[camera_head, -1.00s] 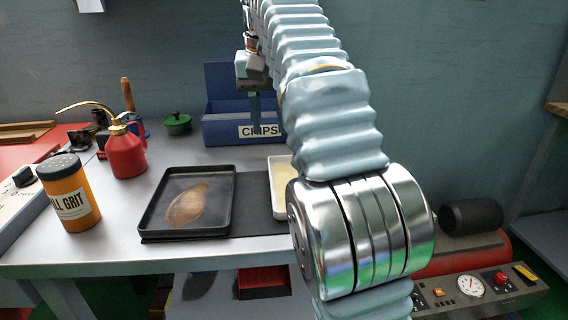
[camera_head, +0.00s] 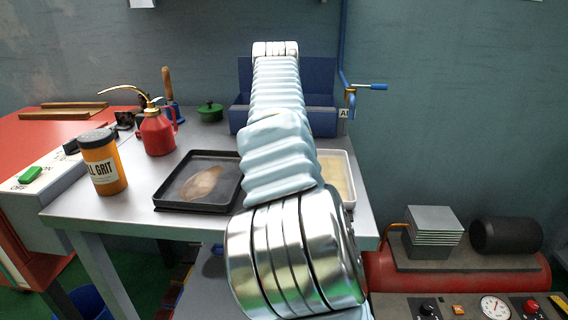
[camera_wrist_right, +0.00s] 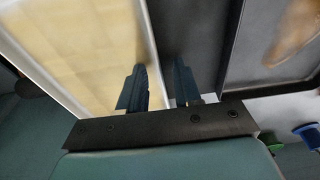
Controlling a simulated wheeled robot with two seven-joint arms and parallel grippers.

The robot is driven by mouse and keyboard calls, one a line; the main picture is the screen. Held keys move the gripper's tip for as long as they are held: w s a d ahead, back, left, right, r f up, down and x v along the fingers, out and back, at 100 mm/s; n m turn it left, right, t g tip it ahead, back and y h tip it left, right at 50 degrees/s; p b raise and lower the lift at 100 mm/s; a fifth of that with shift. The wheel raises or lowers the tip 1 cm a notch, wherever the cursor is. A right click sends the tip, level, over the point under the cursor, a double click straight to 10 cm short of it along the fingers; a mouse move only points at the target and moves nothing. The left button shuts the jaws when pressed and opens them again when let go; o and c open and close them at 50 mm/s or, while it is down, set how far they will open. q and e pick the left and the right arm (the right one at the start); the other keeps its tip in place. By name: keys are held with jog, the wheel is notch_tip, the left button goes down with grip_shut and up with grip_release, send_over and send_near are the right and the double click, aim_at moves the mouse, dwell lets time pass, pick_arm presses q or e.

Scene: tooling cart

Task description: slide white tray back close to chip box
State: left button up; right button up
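The white tray (camera_head: 351,178), pale yellow inside, lies on the bench to the right of my right arm in the head view; the arm hides its left part. In the right wrist view the tray (camera_wrist_right: 80,50) fills the upper left. My right gripper (camera_wrist_right: 161,88) is open there, with one finger at the tray's rim and the other over the dark strip beside it. I cannot tell whether it touches the rim. The gripper is hidden behind my arm in the head view. The blue chip box (camera_head: 322,121) stands behind at the back, its label mostly covered. My left gripper is not in view.
A black tray (camera_head: 165,203) with a brown stain lies left of the white tray, and also shows in the right wrist view (camera_wrist_right: 235,75). An orange grit can (camera_head: 103,165), a red oil can (camera_head: 157,135) and a green lidded pot (camera_head: 209,112) stand further left.

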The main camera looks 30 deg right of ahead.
grip_shut()
jog(key=shift+d, duration=0.1)
dwell(0.3)
